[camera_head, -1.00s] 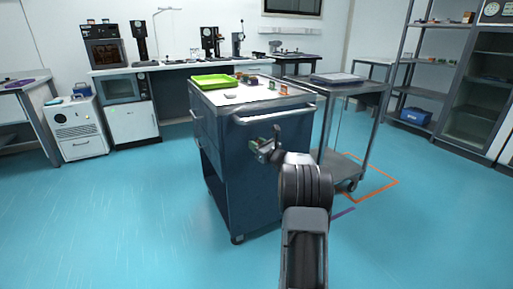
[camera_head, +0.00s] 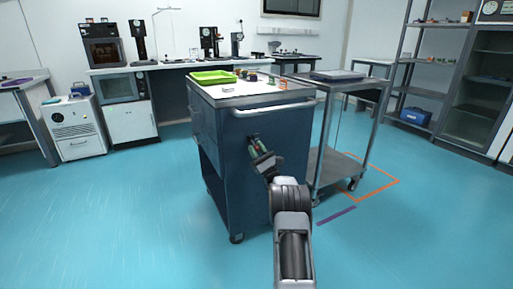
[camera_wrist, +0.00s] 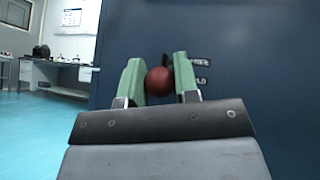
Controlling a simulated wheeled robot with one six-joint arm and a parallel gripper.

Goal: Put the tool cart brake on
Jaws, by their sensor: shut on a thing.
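The tool cart (camera_head: 232,170) is dark blue, with a pale top and a light push handle (camera_head: 275,110) along its upper edge. My gripper (camera_head: 253,142) is at the cart's front panel, below the handle. In the wrist view its green fingers (camera_wrist: 158,72) are shut on a round red knob (camera_wrist: 160,81) in front of the blue panel (camera_wrist: 270,70). Two small dark labels with white letters, one above the other (camera_wrist: 199,62), sit right of the knob and are partly covered by the right finger. The knob's stem is mostly hidden.
A green tray (camera_head: 212,77) and small items lie on the cart's top. A grey two-level trolley (camera_head: 340,165) stands close on the right, by orange floor marking (camera_head: 378,188). A workbench (camera_head: 175,66) lines the back wall. The blue floor left of the cart is clear.

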